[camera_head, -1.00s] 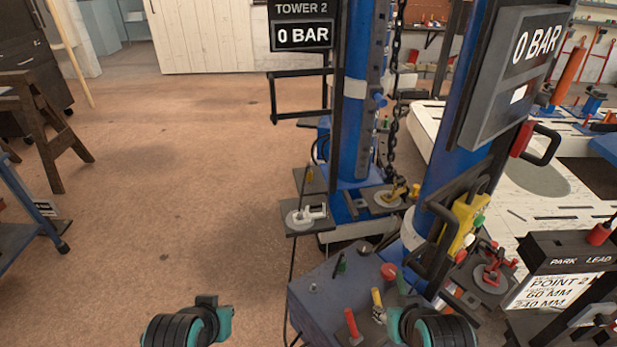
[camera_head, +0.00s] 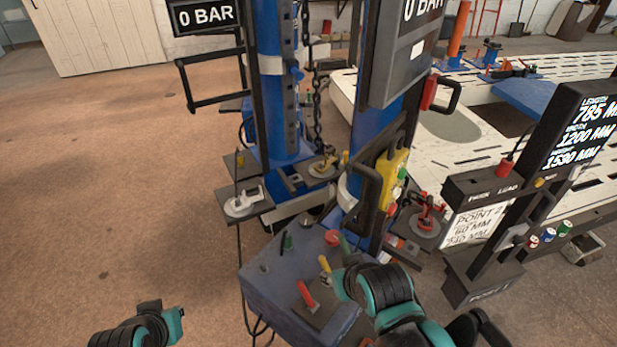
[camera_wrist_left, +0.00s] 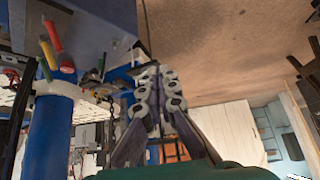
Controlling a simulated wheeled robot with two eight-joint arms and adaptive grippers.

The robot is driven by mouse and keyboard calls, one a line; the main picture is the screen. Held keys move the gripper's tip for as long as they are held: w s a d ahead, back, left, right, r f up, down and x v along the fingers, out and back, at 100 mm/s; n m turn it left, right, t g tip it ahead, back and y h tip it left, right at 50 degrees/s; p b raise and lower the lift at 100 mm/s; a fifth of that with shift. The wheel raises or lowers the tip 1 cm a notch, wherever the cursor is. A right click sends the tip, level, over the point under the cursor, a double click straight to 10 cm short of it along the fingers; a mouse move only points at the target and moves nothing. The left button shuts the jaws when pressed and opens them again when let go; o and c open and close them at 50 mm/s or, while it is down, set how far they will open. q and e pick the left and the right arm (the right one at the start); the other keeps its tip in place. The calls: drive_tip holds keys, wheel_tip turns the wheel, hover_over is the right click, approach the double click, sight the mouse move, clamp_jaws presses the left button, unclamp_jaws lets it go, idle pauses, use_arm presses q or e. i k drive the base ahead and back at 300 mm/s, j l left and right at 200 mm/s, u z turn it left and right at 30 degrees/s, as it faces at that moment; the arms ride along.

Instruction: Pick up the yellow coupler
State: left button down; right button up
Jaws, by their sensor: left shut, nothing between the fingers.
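A small yellow coupler (camera_head: 325,265) stands on the blue-grey bench top, between a red piece (camera_head: 307,295) and a green one (camera_head: 287,241). My right arm shows close to its right side. In the left wrist view a yellow piece (camera_wrist_left: 47,55) shows at the upper left, beside a red one (camera_wrist_left: 53,35), well away from the fingers. My left gripper (camera_wrist_left: 160,78) is shut and empty in that view; it is out of the head view, where only part of my left arm shows at the bottom left. My right gripper is not visible.
The bench (camera_head: 262,290) has a cable hanging at its left side. Behind it stand two blue towers (camera_head: 277,110) with plates and clamps. A yellow handset (camera_head: 392,180) hangs on the nearer tower. A dark measuring panel (camera_head: 580,125) stands at right. The floor at left is clear.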

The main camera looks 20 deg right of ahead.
sight(240, 161)
drive_tip(key=z, duration=0.95)
drive_tip(key=i+j+z, duration=0.1)
drive_tip(key=j+z, duration=0.3)
drive_tip(key=j, duration=0.15)
drive_tip(key=j+z, duration=0.45)
drive_tip(key=j, duration=0.15)
drive_tip(key=j+z, duration=0.4)
drive_tip(key=j, duration=0.2)
drive_tip(key=k+j+z, duration=0.15)
drive_tip(key=j+z, duration=0.25)
drive_tip(key=j, duration=0.15)
drive_tip(key=k+j, duration=0.15)
drive_tip(key=j, duration=0.3)
drive_tip(key=k+j, duration=0.1)
drive_tip(key=j, duration=0.3)
drive_tip(key=k+j+z, duration=0.1)
drive_tip(key=j, duration=0.35)
drive_tip(key=k+j, duration=0.15)
drive_tip(key=j, duration=0.25)
drive_tip(key=k+j+z, duration=0.1)
drive_tip(key=j, duration=0.3)
drive_tip(key=k+j, duration=0.2)
drive_tip(key=j, duration=0.25)
drive_tip(key=k+j, duration=0.15)
drive_tip(key=j, duration=0.25)
drive_tip(key=i, duration=0.45)
drive_tip(key=z, duration=0.05)
